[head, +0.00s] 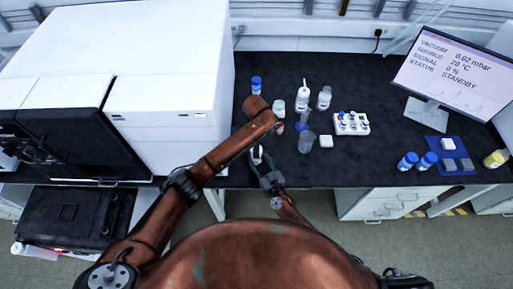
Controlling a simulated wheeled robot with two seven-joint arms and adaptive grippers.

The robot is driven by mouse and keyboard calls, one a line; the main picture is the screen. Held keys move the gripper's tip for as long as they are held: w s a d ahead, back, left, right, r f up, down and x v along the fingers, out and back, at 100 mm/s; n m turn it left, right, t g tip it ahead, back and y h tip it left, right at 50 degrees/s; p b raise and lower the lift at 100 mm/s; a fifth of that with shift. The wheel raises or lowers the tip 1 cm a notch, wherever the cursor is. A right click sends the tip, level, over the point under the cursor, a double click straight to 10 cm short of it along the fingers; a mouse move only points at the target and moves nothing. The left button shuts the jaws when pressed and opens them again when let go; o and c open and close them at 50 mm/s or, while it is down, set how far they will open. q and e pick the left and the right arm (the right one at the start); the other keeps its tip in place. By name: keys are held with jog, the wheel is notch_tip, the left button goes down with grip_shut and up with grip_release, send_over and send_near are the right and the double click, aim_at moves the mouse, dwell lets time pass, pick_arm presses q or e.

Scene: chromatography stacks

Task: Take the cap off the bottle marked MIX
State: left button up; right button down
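No label reads clearly as MIX from here. A bottle with a blue cap (256,86) stands behind the bend of my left arm. A white squeeze bottle (303,98) and a clear bottle with a pale cap (324,98) stand upright to its right. A small bottle with a red band (279,108) is partly hidden by my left arm. My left gripper is not seen; its forearm reaches over the bench. My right gripper (262,165) is at the bench's front edge, beside a small pale thing; whether it holds this is unclear.
Two blue-capped bottles (407,161), a blue mat (436,147) and a monitor (455,75) are at right. A white instrument (170,50) blocks the left. Bench between rack and blue-capped bottles is clear.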

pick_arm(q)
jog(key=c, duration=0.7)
pick_arm(e)
jog(key=shift+f, duration=0.15)
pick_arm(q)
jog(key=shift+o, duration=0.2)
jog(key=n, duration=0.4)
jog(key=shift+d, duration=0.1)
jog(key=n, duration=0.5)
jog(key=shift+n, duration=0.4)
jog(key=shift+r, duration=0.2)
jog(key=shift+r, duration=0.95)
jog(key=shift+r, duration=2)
pick_arm(e)
jog(key=c, duration=1.1)
grip_release()
jog(key=shift+c, duration=0.2)
